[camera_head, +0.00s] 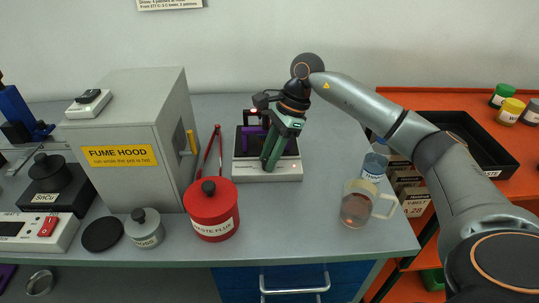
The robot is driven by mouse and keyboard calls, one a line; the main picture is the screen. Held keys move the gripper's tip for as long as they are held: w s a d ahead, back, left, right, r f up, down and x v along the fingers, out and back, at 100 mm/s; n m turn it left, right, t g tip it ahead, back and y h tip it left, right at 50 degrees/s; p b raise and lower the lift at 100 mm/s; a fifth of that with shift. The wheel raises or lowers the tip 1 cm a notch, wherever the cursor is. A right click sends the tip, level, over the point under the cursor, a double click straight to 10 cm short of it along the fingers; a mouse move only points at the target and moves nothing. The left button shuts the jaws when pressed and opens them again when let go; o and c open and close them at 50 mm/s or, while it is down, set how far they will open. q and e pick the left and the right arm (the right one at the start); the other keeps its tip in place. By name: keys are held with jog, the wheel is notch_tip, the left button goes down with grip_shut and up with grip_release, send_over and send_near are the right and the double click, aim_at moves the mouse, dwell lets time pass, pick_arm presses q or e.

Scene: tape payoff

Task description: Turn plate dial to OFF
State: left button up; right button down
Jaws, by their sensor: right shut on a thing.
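A low unit with a pale base (292,175) and a dark top stands at the middle of the bench. Purple and dark parts rise at its back. No dial or OFF mark can be made out on it; the arm covers part of its front. My right gripper (269,166) points down at this unit, its green fingers tilted and close together near the front edge. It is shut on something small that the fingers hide. A white box with a red switch (47,226) sits at the far left. My left gripper is not in view.
A grey fume hood (120,120) stands left of the unit. A red flux pot (211,212) with tongs behind it and a grey lidded pot (144,229) stand in front. A glass jug (357,205) is at the right edge. Bench space between pot and jug is clear.

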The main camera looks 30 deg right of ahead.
jog(key=c, duration=0.6)
grip_release()
jog(key=shift+m, duration=0.3)
